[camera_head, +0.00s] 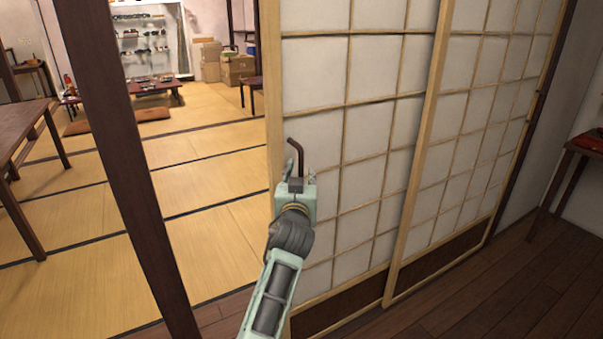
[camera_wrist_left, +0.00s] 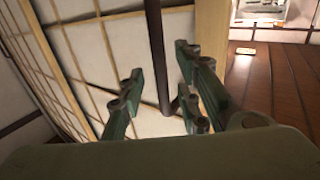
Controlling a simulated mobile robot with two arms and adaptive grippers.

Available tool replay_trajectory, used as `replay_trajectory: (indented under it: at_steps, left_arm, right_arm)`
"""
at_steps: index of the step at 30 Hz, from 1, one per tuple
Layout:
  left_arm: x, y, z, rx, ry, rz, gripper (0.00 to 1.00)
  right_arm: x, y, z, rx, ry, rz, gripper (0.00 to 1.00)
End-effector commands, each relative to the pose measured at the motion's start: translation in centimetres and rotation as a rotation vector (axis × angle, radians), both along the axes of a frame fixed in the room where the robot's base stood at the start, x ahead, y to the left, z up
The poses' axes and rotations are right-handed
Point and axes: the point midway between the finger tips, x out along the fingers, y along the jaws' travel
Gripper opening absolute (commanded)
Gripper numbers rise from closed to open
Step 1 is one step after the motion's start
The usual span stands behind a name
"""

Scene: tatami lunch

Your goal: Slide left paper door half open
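The left paper door (camera_head: 375,70) is a white panel with a pale wooden lattice. Its left edge stands beside an open gap that shows the tatami room. A dark bent bar handle (camera_head: 295,150) shows near that edge. My left gripper (camera_head: 301,174) is at the handle, in front of the door. In the left wrist view the handle (camera_wrist_left: 157,55) runs between the spread fingers (camera_wrist_left: 158,95), with space visible on both sides. The gripper looks open around it, and I cannot tell if a finger touches it. My right gripper is out of view.
A second paper panel (camera_head: 490,120) stands to the right. A dark wooden post (camera_head: 120,140) bounds the gap on the left. Beyond are tatami mats (camera_head: 215,195), a low table (camera_head: 155,86) and cardboard boxes (camera_head: 237,68). A dark table (camera_head: 585,145) with a red item stands far right.

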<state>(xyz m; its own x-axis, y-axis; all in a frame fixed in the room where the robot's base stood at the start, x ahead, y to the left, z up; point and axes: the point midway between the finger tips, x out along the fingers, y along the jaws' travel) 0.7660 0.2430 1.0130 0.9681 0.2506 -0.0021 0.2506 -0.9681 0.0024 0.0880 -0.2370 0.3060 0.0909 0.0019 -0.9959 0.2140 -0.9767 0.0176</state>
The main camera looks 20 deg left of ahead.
Motion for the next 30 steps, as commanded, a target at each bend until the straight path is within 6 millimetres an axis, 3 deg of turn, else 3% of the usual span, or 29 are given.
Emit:
replay_trajectory:
  at_steps: [3,10,26,29,30]
  left_arm:
    - [-1.9,-0.5,-0.1,-0.001,0.0,-0.001,0.31]
    - [-4.2,-1.2,-0.1,0.0,0.001,-0.002,0.31]
    - [-4.5,-1.3,-0.2,0.0,0.003,-0.002,0.31]
    - [-4.4,-1.6,-1.9,0.005,0.032,-0.014,0.31]
    - [-4.3,-1.9,-3.4,0.009,0.056,-0.023,0.31]
  right_arm:
    - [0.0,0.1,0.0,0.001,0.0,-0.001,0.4]
    - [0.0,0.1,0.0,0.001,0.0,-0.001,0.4]
    - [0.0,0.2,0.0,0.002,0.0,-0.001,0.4]
    - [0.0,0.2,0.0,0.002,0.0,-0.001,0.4]
    - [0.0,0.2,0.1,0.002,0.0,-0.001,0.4]
